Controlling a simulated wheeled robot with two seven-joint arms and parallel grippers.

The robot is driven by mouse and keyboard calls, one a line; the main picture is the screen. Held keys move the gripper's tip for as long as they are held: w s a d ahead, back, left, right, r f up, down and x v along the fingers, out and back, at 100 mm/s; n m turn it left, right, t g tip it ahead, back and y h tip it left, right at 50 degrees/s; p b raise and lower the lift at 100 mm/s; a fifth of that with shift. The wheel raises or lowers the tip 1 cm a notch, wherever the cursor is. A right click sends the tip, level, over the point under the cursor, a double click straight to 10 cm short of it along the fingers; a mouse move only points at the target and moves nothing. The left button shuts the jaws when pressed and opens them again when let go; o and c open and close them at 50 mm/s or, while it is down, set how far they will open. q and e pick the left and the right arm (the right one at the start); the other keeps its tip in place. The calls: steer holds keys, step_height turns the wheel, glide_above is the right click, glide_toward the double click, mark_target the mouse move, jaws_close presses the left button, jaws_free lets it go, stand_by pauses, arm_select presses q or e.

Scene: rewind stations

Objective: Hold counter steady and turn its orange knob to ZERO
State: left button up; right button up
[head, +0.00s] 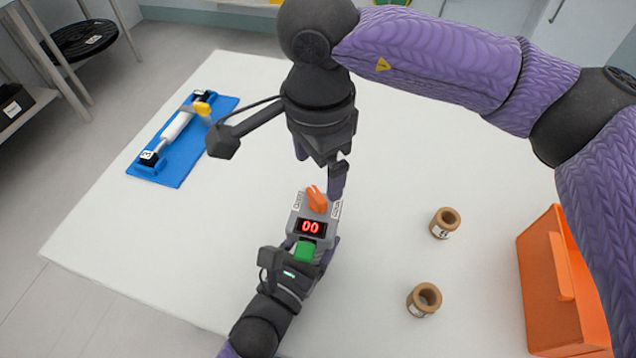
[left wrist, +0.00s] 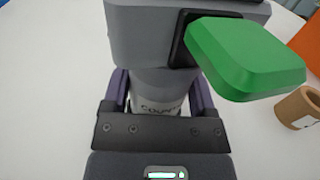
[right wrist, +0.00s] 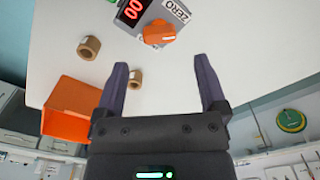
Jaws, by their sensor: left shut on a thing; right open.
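The grey counter (head: 325,238) stands on the white table, its red display reading 00. Its orange knob (head: 316,199) is on the far end between two labels; in the right wrist view the knob (right wrist: 158,33) sits beside the ZERO label. A green button (head: 305,251) is on the near side and looms large in the left wrist view (left wrist: 245,58). My left gripper (left wrist: 160,98) is shut on the counter's lower body. My right gripper (right wrist: 162,80) is open and empty, with its fingers (head: 320,170) just above and beyond the knob, apart from it.
Two brown spools (head: 445,223) (head: 424,299) stand to the right of the counter. An orange bin (head: 548,285) is at the right edge. A blue tray (head: 180,160) with a white roller and yellow-handled part lies at the left. The table between is clear.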

mark_target(318, 193)
step_height(318, 193, up, 6)
steer(key=shift+r, duration=0.15)
